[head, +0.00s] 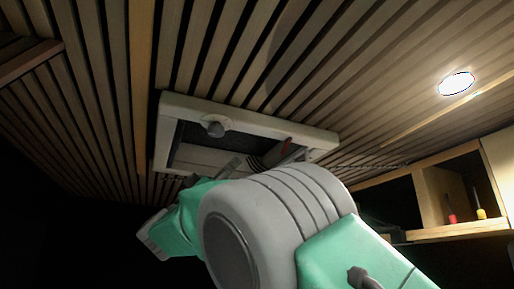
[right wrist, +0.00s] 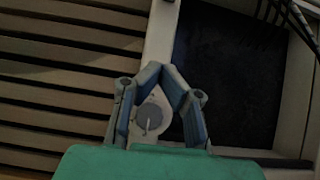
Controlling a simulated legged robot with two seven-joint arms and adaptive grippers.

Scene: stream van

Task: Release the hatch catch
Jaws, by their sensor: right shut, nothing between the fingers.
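A pale rectangular hatch frame (head: 178,103) is set in the slatted wood ceiling, with a dark opening inside it. A round grey knob, which looks like the catch (head: 214,128), sits on the frame's upper-left bar. In the right wrist view the catch (right wrist: 150,118) shows as a grey disc on a pale plate, seen between the finger links. My right gripper (head: 241,163) is below the hatch, partly hidden by my arm. In the wrist view its fingertips (right wrist: 158,70) meet with nothing held; contact with the catch cannot be told. My left gripper is out of view.
A small red part (head: 286,147) shows at the hatch's right side. A lit ceiling lamp (head: 456,83) is at the upper right. A wooden shelf (head: 440,234) at the right holds red and yellow-handled tools. The lower left is dark.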

